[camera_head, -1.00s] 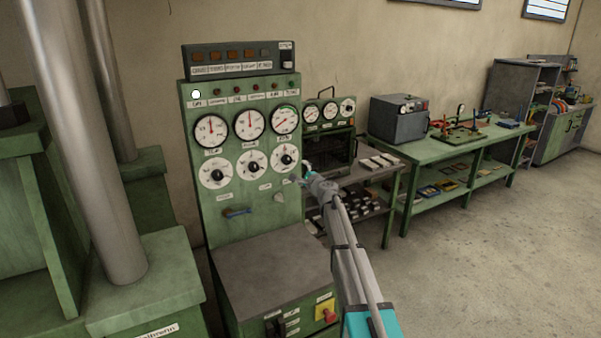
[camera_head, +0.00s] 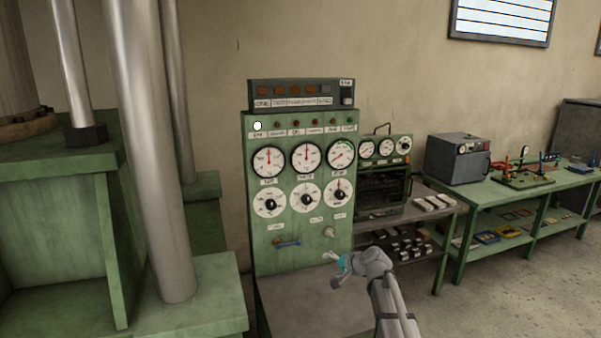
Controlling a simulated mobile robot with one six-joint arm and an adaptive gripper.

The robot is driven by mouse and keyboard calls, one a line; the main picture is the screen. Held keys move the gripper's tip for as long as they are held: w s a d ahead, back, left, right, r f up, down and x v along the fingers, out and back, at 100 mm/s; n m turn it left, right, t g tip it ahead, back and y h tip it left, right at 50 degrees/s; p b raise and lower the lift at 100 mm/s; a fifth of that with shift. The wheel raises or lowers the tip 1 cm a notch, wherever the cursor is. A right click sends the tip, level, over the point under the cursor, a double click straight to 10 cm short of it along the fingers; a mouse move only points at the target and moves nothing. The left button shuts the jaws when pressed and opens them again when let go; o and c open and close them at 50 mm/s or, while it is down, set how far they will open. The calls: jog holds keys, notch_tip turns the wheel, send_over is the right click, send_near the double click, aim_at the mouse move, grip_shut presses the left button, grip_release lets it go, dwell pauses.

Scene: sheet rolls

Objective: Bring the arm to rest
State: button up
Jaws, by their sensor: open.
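My gripper (camera_head: 332,268) is in front of the lower right part of the green control panel (camera_head: 262,222). It is small in this view, open, and I see nothing held in it. My arm (camera_head: 388,296) rises from the bottom edge and bends at the wrist, so the gripper points left. The panel carries rows of round gauges (camera_head: 307,158) and dials (camera_head: 306,197). A small pale knob (camera_head: 329,232) shows just above the gripper. A blue handle (camera_head: 287,243) is to its left. I cannot tell whether the gripper touches the panel.
A grey ledge (camera_head: 305,305) juts out below the panel. Green machinery with steel columns (camera_head: 150,150) fills the left side. A side table (camera_head: 440,235) and a green workbench (camera_head: 520,192) stand at the right. The floor (camera_head: 510,285) at lower right is clear.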

jog(key=s+d+f+n+g+h, duration=0.2)
jog(key=s+f, duration=0.1)
jog(key=s, duration=0.6)
jog(key=s+d+f+n+g+h, duration=0.2)
jog(key=s+g+h, duration=0.1)
jog(key=s, duration=0.7)
jog(key=s+d+f+n+g+h, duration=0.2)
jog(key=s+f+g+h, duration=0.1)
jog(key=s, duration=0.7)
jog(key=shift+s+d+f, duration=0.2)
jog(key=shift+d+f, duration=0.1)
jog(key=shift+f, duration=0.05)
